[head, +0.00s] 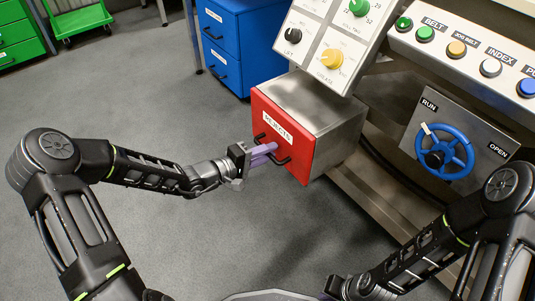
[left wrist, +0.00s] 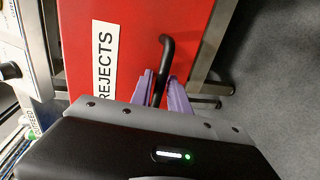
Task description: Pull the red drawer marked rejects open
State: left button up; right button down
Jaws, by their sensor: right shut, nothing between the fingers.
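The red drawer front (head: 288,122) with a white REJECTS label is on a grey metal box below the control panel. It also fills much of the left wrist view (left wrist: 190,30). Its black bar handle (head: 284,160) is also seen in the left wrist view (left wrist: 166,50). My left gripper (head: 265,152) is at the handle, with its purple fingers on either side of the bar and seemingly closed on it (left wrist: 161,88). My right gripper (head: 328,294) is shut and empty at the bottom edge of the head view, away from the drawer and only partly visible.
Above the drawer is a panel with knobs (head: 318,40). To its right are a button row (head: 457,48) and a blue handwheel (head: 445,152). A blue cabinet (head: 238,45) stands behind, and a green cart (head: 80,20) is far left. The grey floor (head: 120,105) in front of the drawer is clear.

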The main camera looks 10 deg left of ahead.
pick_arm(q)
jog(key=shift+c, duration=0.4)
grip_shut()
dwell(1.0)
